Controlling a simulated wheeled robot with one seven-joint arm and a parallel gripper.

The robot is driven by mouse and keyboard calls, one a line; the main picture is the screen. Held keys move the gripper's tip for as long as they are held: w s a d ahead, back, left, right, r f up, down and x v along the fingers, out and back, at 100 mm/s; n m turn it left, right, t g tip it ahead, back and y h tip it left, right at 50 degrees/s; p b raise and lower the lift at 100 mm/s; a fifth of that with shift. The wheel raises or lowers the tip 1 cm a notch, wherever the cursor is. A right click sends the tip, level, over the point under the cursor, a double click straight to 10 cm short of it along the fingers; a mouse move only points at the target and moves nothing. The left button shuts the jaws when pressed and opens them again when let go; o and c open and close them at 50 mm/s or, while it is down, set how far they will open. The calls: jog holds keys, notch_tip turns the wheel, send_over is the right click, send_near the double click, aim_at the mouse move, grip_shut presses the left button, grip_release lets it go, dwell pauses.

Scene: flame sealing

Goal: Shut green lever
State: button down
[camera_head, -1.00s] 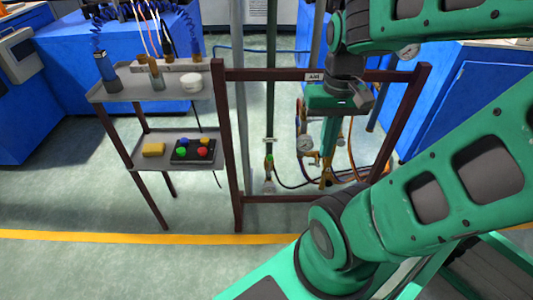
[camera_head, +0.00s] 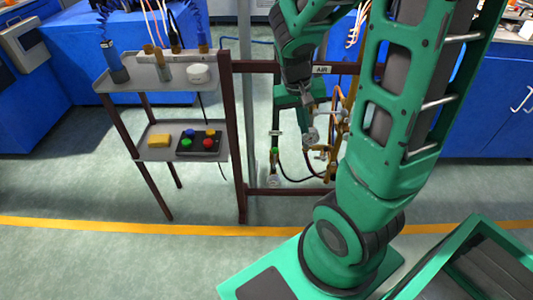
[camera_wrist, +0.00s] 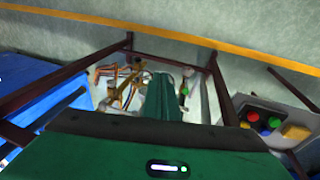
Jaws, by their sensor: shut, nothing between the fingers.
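In the wrist view a small green spot, likely the same lever (camera_wrist: 184,90), shows just right of my gripper (camera_wrist: 162,88). My gripper is shut and empty, pointing down toward the pipework within the frame. It looks apart from the lever, but I cannot tell the exact gap. In the head view my wrist partly blocks the pipes, and the fingertips are hard to make out.
A brown frame (camera_head: 240,150) with an AIR label surrounds the valves, hoses and pressure gauge (camera_head: 311,136). A grey two-tier shelf (camera_head: 130,82) stands left, with a button box (camera_head: 198,145) and yellow sponge (camera_head: 159,140) on its lower tier. Floor in front is clear.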

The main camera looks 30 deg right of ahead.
jog(key=w+a+f+n+t+h, duration=0.1)
jog(key=w+a+f, duration=0.3)
jog(key=w+f, duration=0.5)
jog(key=w+a+f+n+t+h, duration=0.2)
jog(key=w+a+f+t, duration=0.1)
jog(key=w+f, duration=0.6)
notch_tip(320, 180, down, 4)
jog(key=shift+a+f+n+h, duration=0.25)
jog(key=shift+a+n+h, duration=0.05)
jog(key=shift+a+n, duration=0.15)
send_near(275, 158)
jog(key=shift+w+d+f, duration=0.2)
jog(key=shift+w, duration=0.35)
jog(key=shift+w+d+f, duration=0.2)
jog(key=shift+w+f, duration=0.05)
jog(key=shift+w, duration=0.3)
jog(key=shift+w+d+f, duration=0.2)
jog(key=shift+w, duration=0.35)
jog(key=shift+a, duration=0.15)
jog(key=shift+r, duration=0.1)
